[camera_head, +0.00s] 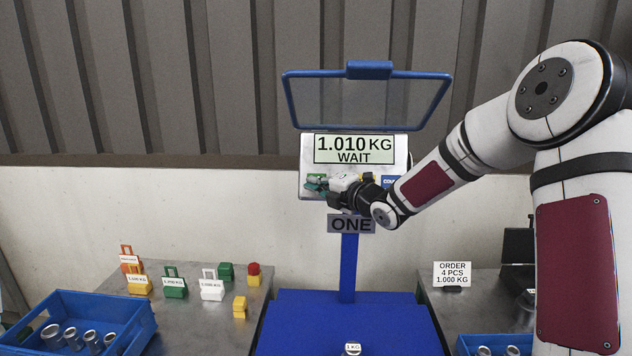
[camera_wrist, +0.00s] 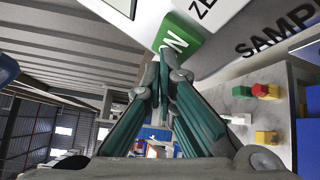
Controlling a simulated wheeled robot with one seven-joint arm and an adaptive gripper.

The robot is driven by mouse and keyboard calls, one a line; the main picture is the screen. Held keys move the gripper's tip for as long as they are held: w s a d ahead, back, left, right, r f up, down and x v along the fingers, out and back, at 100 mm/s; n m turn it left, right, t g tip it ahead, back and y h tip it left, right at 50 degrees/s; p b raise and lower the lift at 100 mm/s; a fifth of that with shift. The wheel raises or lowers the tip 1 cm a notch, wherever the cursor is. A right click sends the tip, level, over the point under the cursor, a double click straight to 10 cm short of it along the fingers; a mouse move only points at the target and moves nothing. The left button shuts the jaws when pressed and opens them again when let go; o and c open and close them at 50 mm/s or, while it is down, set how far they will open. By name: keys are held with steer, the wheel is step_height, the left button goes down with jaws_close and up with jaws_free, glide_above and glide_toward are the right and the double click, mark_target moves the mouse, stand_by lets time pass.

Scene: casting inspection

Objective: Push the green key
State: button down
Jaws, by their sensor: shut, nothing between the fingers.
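The green key (camera_wrist: 182,38) is on the scale's display panel (camera_head: 304,160), at the top of the wrist view, with part of its lettering showing. In the head view it shows as a small green patch (camera_head: 315,177) at the panel's lower left, partly hidden by my fingers. My gripper (camera_head: 314,186) is shut and empty in front of the panel. In the wrist view its fingertips (camera_wrist: 164,62) overlap the key's lower edge; I cannot tell whether they touch it. The display reads 1.010 KG and WAIT.
A blue-framed clear shield (camera_head: 368,98) stands above the panel. Tagged coloured weights (camera_head: 174,284) and a blue bin (camera_head: 140,325) with metal parts are at left. An order sign (camera_head: 452,273) stands at right.

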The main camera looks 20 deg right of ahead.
steer(key=shift+s+a+r, duration=0.1)
steer(key=shift+s+r, duration=0.05)
steer(key=shift+s, duration=0.2)
steer(key=s+a+r, duration=0.1)
steer(key=s+r, duration=0.1)
steer(key=s, duration=0.3)
steer(key=shift+a+r+p, duration=0.25)
steer(key=shift+a+p, duration=0.1)
steer(key=shift+s, duration=0.1)
